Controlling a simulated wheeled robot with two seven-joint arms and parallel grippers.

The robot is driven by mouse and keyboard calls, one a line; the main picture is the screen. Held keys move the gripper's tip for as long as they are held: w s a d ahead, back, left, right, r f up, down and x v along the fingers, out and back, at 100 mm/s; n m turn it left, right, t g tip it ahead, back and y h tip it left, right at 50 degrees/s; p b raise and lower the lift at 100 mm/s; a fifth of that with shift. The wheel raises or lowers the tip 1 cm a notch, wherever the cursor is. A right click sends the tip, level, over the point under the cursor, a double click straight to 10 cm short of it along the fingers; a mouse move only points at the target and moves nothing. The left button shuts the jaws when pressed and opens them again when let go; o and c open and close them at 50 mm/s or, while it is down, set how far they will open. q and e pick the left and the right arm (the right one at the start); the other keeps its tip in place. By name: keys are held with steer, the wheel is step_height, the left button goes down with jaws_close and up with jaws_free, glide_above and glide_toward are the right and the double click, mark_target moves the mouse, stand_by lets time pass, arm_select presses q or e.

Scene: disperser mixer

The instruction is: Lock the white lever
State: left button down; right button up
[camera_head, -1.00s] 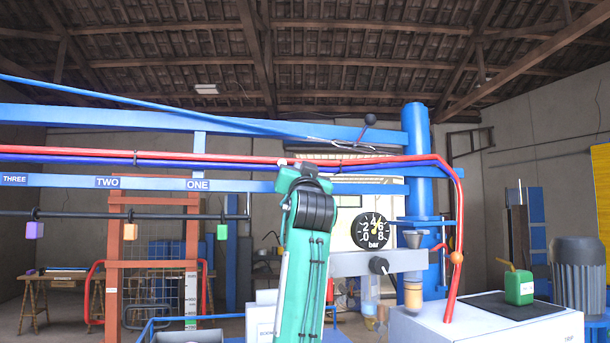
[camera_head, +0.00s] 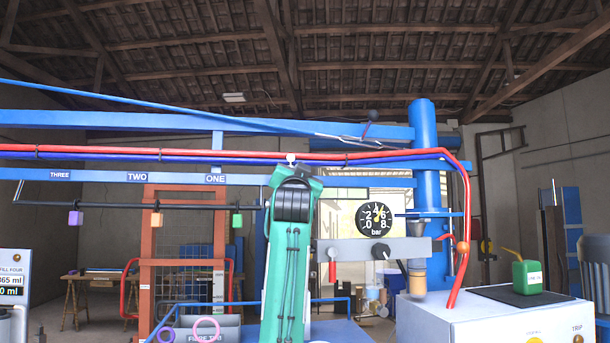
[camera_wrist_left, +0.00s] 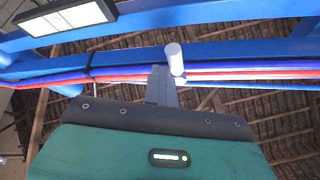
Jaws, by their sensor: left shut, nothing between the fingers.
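The white lever shows as a short white cylinder (camera_wrist_left: 175,58) in front of a blue beam in the left wrist view. In the head view a small white knob (camera_head: 291,158), likely the same part, shows just above my green left arm. My left gripper (camera_wrist_left: 160,76) is shut and empty, seen as narrow grey fingers pointing up. Its tips are just left of and below the white cylinder in the wrist view. Whether they touch it I cannot tell. In the head view my arm hides the gripper. My right gripper is not in view.
Red and blue pipes (camera_head: 120,152) run along the blue beam. A grey box with a bar gauge (camera_head: 375,217), a black knob and a red-handled lever (camera_head: 332,272) is right of my arm. A white cabinet (camera_head: 490,315) carries a green can (camera_head: 526,277).

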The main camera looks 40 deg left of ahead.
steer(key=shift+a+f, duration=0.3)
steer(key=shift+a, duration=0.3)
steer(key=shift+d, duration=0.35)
